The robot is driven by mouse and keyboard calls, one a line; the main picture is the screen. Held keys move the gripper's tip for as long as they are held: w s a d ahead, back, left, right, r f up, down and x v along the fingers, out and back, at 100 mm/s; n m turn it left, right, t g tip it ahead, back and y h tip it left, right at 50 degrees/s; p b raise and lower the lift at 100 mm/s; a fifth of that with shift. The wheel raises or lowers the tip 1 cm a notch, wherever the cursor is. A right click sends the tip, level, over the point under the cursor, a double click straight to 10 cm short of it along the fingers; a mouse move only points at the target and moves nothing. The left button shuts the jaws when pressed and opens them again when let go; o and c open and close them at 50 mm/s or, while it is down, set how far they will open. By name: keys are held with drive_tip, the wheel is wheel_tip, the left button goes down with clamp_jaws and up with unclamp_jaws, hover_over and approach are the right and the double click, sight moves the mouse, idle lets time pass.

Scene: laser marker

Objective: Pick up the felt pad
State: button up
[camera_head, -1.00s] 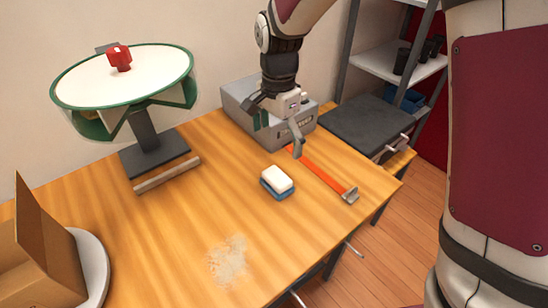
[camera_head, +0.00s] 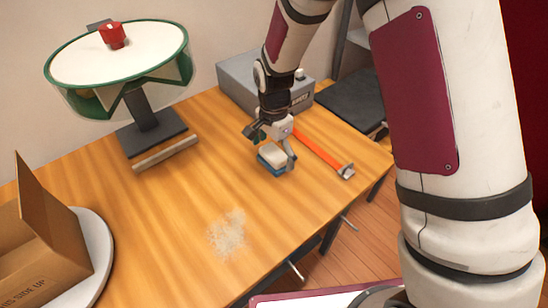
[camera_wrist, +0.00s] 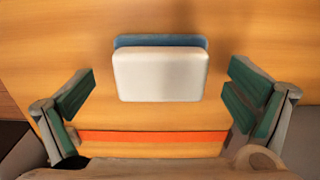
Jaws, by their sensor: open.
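The felt pad (camera_head: 273,158), a small block with a white top and blue base, lies on the wooden table. In the wrist view the pad (camera_wrist: 160,75) sits between and a little beyond the fingertips. My gripper (camera_head: 271,146) is right at the pad in the head view, with its fingers spread to either side. In the wrist view my gripper (camera_wrist: 160,95) is open, its green-padded fingers apart from the pad, with nothing held. The head view partly hides the pad behind the gripper.
An orange strip (camera_head: 316,147) with a metal end lies just right of the pad. A grey box (camera_head: 240,83) stands behind. A round green-rimmed stand (camera_head: 80,60) is at the back left, a cardboard box (camera_head: 45,250) at the front left. A pale dusty patch (camera_head: 227,233) marks the clear middle table.

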drive_tip(key=shift+f, duration=0.75)
drive_tip(key=c, duration=1.3)
drive_tip(key=shift+o, duration=0.2)
drive_tip(key=shift+r, duration=0.15)
drive_tip(key=shift+w+r, duration=0.1)
drive_tip(key=shift+r, duration=0.4)
wheel_tip(320, 180, up, 2)
drive_tip(key=shift+r, duration=0.15)
drive_tip(key=s, duration=0.5)
drive_tip(key=s+d+r, duration=0.1)
drive_tip(key=s, duration=0.4)
drive_tip(key=s+d, duration=0.1)
drive_tip(key=s, duration=0.5)
drive_tip(key=shift+r, duration=0.25)
